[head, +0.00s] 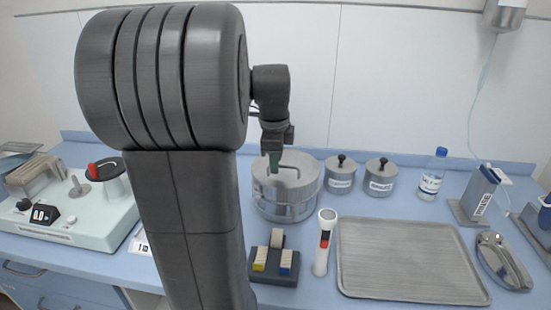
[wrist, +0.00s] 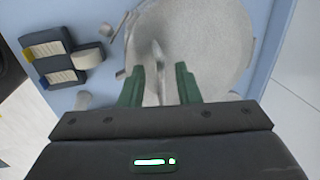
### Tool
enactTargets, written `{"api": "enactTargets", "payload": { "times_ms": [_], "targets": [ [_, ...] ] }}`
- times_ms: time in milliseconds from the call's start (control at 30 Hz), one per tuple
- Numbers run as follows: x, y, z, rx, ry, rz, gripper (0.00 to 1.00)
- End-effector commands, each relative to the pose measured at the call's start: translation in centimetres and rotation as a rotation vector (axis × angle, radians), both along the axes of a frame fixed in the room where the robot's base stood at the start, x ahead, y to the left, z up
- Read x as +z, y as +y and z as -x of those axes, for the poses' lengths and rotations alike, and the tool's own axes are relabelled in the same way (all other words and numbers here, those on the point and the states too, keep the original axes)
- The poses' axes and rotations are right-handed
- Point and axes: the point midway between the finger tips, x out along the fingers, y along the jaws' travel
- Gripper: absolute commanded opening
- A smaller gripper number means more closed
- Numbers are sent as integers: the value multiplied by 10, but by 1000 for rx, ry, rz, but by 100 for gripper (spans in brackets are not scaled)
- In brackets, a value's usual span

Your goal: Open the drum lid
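The drum (head: 286,204) is a round metal container standing on the blue counter, with its lid (head: 302,176) on. A raised handle stands on the lid; it also shows in the wrist view as a narrow upright bar (wrist: 157,58). My gripper (head: 274,165) points down over the lid. In the wrist view, its two green fingers (wrist: 159,84) are apart, one on each side of the handle's line, with gaps beside the bar. Whether the fingertips reach down to handle height is unclear. The near part of the handle is hidden by the gripper body.
Two small lidded pots (head: 341,176) (head: 380,180) stand right of the drum. A bottle (head: 432,175) stands behind the tray. The wall is close behind.

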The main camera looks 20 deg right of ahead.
Motion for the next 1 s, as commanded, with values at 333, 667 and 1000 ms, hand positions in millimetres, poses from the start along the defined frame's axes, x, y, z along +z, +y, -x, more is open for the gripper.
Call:
{"api": "enactTargets", "payload": {
  "times_ms": [333, 667, 1000],
  "targets": [
    [0, 0, 0, 0, 0, 0, 0],
    [10, -1, -3, 0, -1, 0, 0],
    [48, -11, -23, 0, -3, 1, 0]
  ]
}}
